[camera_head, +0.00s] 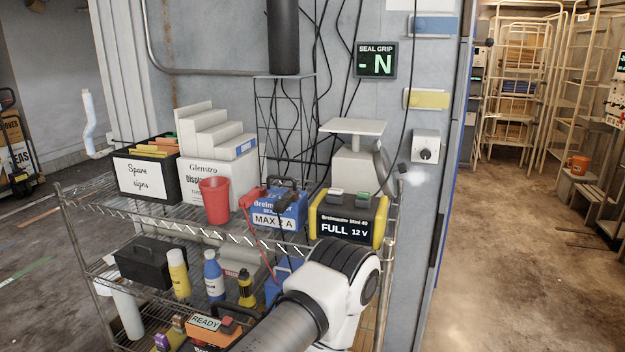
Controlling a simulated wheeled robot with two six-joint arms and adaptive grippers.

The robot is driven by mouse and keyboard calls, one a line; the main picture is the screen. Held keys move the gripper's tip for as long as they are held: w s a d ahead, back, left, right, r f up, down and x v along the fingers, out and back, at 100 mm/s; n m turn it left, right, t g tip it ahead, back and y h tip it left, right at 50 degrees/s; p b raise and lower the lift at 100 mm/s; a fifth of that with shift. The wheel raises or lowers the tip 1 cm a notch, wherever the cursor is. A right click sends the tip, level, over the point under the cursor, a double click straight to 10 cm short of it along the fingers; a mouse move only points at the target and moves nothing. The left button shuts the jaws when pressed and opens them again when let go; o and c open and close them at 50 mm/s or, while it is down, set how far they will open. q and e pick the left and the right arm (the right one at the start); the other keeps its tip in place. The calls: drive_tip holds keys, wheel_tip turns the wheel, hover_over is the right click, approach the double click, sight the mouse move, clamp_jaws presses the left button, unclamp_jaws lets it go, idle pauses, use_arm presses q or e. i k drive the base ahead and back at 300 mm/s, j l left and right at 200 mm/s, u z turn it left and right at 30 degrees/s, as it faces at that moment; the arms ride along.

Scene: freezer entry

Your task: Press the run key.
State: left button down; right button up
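No key marked run is legible. A yellow and black battery unit (345,229) marked FULL 12 V stands on the top shelf, with two small blocks, at least one green, on top. A wall display (376,61) headed SEAL GRIP reads "- N". One of my arms rises from the bottom middle in front of the rack; neither gripper's fingers show.
The wire rack (225,227) also holds a red cup (215,200), a blue charger (278,209) with red and black leads, a white scale-like stand (353,127), bottles and a black toolbox (152,262). Cables hang behind. Bare floor (500,250) lies to the right.

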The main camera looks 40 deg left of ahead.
sight(361, 194)
drive_tip(key=i+u, duration=0.4)
drive_tip(key=i+l+u, duration=0.15)
drive_tip(key=i+u, duration=0.2)
